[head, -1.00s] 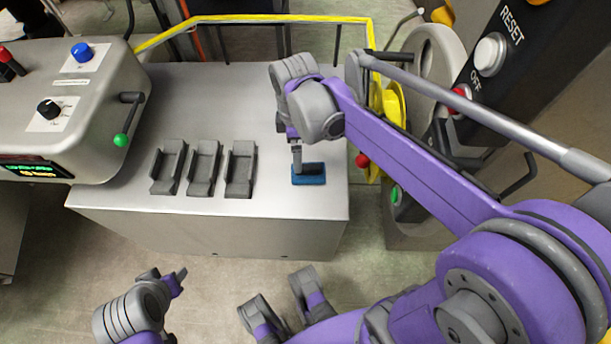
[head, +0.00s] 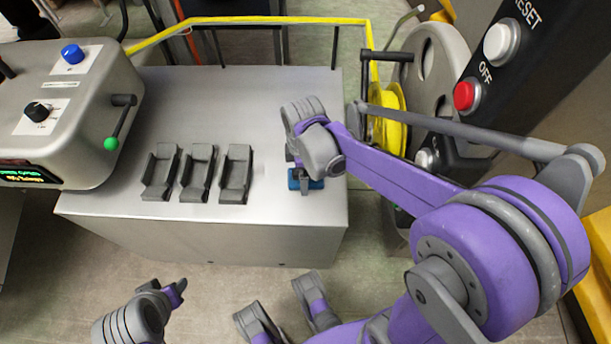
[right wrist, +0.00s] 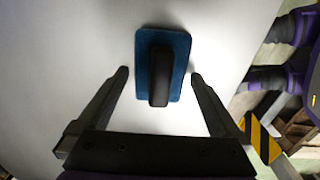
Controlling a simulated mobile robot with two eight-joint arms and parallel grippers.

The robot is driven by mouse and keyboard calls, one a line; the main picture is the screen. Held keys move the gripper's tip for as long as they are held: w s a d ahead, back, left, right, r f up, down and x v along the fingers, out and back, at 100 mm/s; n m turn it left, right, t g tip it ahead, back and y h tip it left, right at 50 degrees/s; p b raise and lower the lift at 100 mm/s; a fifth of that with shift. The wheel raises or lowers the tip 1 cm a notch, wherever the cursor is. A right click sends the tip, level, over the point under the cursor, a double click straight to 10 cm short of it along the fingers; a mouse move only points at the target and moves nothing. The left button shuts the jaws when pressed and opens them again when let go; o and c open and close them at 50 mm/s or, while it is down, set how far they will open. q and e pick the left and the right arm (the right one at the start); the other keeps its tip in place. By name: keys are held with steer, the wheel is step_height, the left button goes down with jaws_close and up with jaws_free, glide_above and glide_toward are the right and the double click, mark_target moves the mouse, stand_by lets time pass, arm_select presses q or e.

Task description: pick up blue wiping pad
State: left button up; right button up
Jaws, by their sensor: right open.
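The blue wiping pad (head: 295,183) lies flat on the grey metal table near its front right edge. In the right wrist view the blue wiping pad (right wrist: 146,90) has a dark handle (right wrist: 160,75) on top. My right gripper (head: 304,186) is above the pad and partly covers it in the head view. In the right wrist view my right gripper (right wrist: 160,75) is open, one finger on each side of the pad's lower part, with nothing held. My left gripper (head: 180,288) is low at the front left, away from the table; its jaws are too unclear to judge.
Several grey holders, such as this one (head: 236,175), stand left of the pad. A control box (head: 75,105) with a green-tipped lever is at the left. A dark RESET/OFF panel (head: 475,80) and yellow rail (head: 270,19) border the table. The table's back (head: 220,95) is clear.

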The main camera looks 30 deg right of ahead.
steer(key=c, duration=1.2)
steer(key=shift+r, duration=0.1)
step_height(320, 180, up, 10)
steer(key=shift+f+p, duration=0.1)
steer(key=shift+p, duration=1.15)
steer(key=o, duration=0.7)
steer(key=c, duration=0.5)
